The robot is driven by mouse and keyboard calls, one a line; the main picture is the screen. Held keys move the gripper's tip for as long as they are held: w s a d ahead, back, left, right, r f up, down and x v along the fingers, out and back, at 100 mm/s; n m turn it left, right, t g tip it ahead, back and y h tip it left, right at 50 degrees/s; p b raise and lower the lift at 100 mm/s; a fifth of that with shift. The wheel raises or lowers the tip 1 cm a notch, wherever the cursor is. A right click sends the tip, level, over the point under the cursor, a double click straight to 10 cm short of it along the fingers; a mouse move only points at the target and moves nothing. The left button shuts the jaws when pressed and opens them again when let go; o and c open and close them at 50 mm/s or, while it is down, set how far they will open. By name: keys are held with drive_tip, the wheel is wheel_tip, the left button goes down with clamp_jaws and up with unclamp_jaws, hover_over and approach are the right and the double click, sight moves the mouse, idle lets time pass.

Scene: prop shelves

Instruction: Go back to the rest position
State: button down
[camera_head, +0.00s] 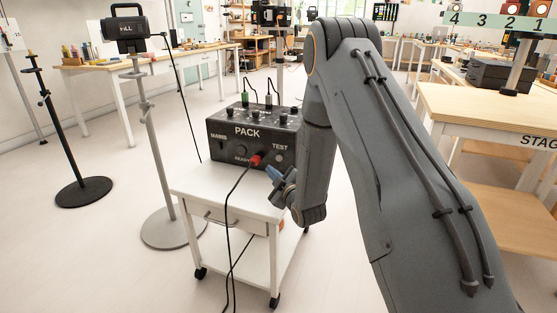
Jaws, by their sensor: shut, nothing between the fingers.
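My arm comes in from the right and bends down in the middle of the view. My gripper (271,173) is at its lower end, near the front right corner of the white cart (205,189). Its blue fingertips look shut and empty. They are just right of and below a red plug (256,160), with a gap that I cannot judge well. The plug sits at the front of a black box marked PACK (228,138), and a black cable hangs from it. My forearm hides part of the box's right side.
A grey stand (150,130) with a HILL device (125,28) stands left of the cart. A dark stand (62,130) is further left. A wooden table marked STAG (460,108) is at the right. Workbenches line the back. The floor at front left is clear.

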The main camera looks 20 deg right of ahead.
drive_tip(key=shift+r, duration=0.1)
drive_tip(key=shift+a+r, duration=0.25)
drive_tip(key=s+a+r+m+g+h, duration=0.1)
drive_tip(key=s+a+r+m+g, duration=0.1)
drive_tip(key=s+a+r+g, duration=0.2)
drive_tip(key=s+a+r+m+g, duration=0.2)
drive_tip(key=s+r+g, duration=0.15)
drive_tip(key=s, duration=1.05)
drive_tip(key=s+a+r+m+g+h, duration=0.1)
drive_tip(key=s+r+m+g, duration=0.3)
drive_tip(key=s, duration=1)
drive_tip(key=s+a+r+m+g, duration=0.15)
drive_tip(key=s+g, duration=0.45)
drive_tip(key=s, duration=0.9)
drive_tip(key=d+r+m+h+p, duration=0.1)
drive_tip(key=d+r+p, duration=0.8)
drive_tip(key=p, duration=1)
drive_tip(key=shift+w+r+m, duration=0.35)
drive_tip(key=shift+r+m, duration=0.3)
drive_tip(key=shift+r, duration=0.3)
